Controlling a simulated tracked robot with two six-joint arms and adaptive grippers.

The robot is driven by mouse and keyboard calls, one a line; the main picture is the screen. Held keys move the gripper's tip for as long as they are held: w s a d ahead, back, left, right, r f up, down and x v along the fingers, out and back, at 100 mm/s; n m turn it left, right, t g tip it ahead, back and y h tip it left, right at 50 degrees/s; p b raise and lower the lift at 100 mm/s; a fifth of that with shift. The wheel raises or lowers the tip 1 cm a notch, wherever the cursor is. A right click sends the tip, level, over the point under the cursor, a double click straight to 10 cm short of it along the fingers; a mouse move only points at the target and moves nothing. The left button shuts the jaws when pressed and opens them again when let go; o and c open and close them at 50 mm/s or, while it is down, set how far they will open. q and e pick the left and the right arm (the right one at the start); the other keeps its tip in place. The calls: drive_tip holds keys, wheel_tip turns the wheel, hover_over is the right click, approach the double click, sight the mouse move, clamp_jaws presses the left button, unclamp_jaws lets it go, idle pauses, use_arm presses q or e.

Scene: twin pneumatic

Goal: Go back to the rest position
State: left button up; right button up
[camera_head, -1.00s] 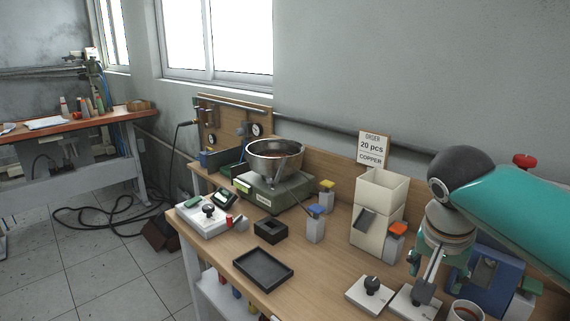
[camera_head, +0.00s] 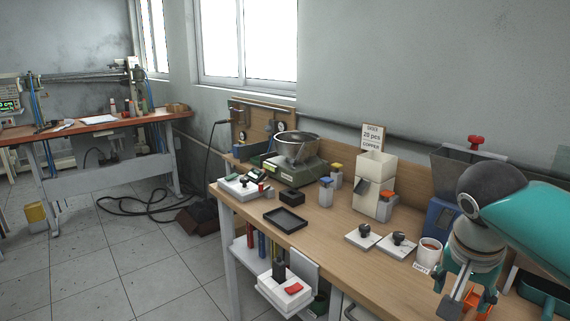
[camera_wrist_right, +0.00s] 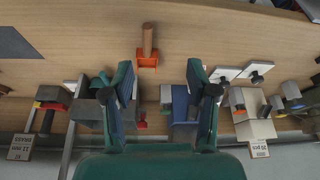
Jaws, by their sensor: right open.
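My right gripper (camera_head: 462,292) comes in on a teal arm at the right of the head view, over the right front part of the bench (camera_head: 335,235). In the right wrist view my right gripper (camera_wrist_right: 161,75) shows two teal and dark fingers spread wide apart, with nothing between them. An orange holder with a brown handle (camera_wrist_right: 147,58) shows beyond the fingers on the wooden top, apart from them. My left gripper is not in view.
A labelled cup (camera_head: 429,251) and two white plates with black knobs (camera_head: 363,236) stand left of my right gripper. A black tray (camera_head: 286,220), a metal bowl (camera_head: 292,147) and a cream hopper (camera_head: 374,171) stand further left. The floor (camera_head: 130,260) at left is mostly clear.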

drive_tip(key=s+a+f+n+g+y+p, duration=0.1)
drive_tip(key=s+f+g+p, duration=0.2)
drive_tip(key=f, duration=0.8)
drive_tip(key=s+a+f+g+p, duration=0.15)
drive_tip(key=f+g+p, duration=0.25)
drive_tip(key=f, duration=0.6)
drive_tip(key=s+a+f+n+y+p, duration=0.2)
drive_tip(key=s+a+f+y, duration=0.1)
drive_tip(key=s+a+f, duration=0.5)
drive_tip(key=s+a+f+n+y+p, duration=0.1)
drive_tip(key=s+a+f+y+p, duration=0.15)
drive_tip(key=s+a+f, duration=0.55)
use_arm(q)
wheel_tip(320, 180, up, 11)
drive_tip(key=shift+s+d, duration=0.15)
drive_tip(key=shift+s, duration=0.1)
use_arm(e)
drive_tip(key=w+d+t, duration=0.1)
drive_tip(key=w+d+f+n+t, duration=0.1)
drive_tip(key=t, duration=0.1)
drive_tip(key=w+n+t, duration=0.1)
drive_tip(key=shift+w+d+f+y, duration=0.15)
drive_tip(key=shift+d+f+y, duration=0.1)
drive_tip(key=shift+d, duration=0.15)
